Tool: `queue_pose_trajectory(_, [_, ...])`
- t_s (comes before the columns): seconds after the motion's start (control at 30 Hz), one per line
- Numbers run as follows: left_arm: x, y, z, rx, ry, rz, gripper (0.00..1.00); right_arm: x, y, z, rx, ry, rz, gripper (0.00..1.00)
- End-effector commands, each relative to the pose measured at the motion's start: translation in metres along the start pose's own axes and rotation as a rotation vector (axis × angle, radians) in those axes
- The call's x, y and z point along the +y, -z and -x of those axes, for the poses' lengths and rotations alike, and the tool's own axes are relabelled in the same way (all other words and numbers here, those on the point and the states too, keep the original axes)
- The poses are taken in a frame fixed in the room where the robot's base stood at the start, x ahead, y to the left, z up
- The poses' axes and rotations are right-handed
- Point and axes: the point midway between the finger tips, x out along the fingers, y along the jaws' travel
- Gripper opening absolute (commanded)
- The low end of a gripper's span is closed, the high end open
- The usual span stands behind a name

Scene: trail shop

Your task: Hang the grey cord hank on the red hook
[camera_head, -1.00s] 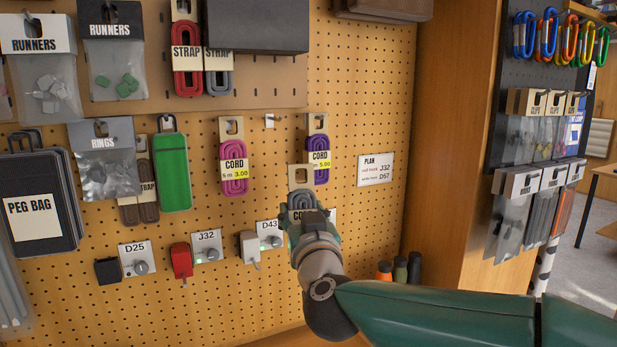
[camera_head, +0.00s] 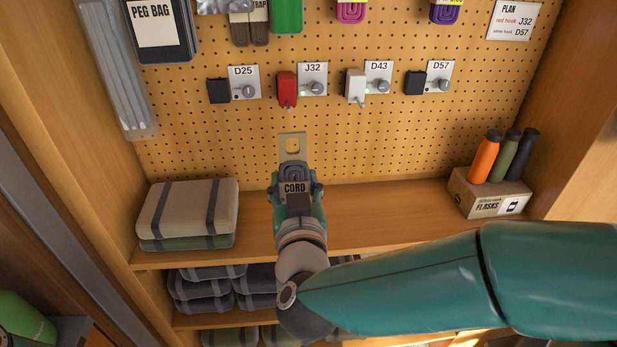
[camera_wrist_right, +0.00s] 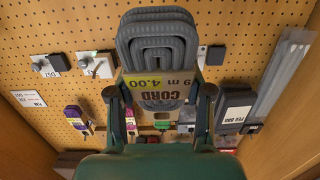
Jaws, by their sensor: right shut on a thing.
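The grey cord hank (camera_head: 294,171) has a tan card top with a hang hole (camera_head: 292,144) and a CORD label. My right gripper (camera_head: 296,188) is shut on it, a finger on each side, and holds it upright in front of the pegboard. The hank fills the middle of the right wrist view (camera_wrist_right: 158,45), its label upside down there. The red hook (camera_head: 287,88) is on the board beside the J32 plate (camera_head: 313,80). In the head view it shows above the card, apart from it. I cannot make out the red hook in the wrist view. My left gripper is not in view.
A black holder (camera_head: 218,91), a white hook (camera_head: 355,86) and another black holder (camera_head: 415,83) share the red hook's row. Below is a shelf (camera_head: 390,222) with a folded beige bundle (camera_head: 187,210) and a flask box (camera_head: 487,197). Board between hooks and shelf is mostly bare.

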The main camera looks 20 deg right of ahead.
Motion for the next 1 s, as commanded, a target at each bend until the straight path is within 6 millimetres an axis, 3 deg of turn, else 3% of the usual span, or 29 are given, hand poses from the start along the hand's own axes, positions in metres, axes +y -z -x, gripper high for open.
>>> queue_pose_trajectory(1.0, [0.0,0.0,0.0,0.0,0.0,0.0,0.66,0.001,0.007,-0.068,0.0,-0.002,0.002,0.2])
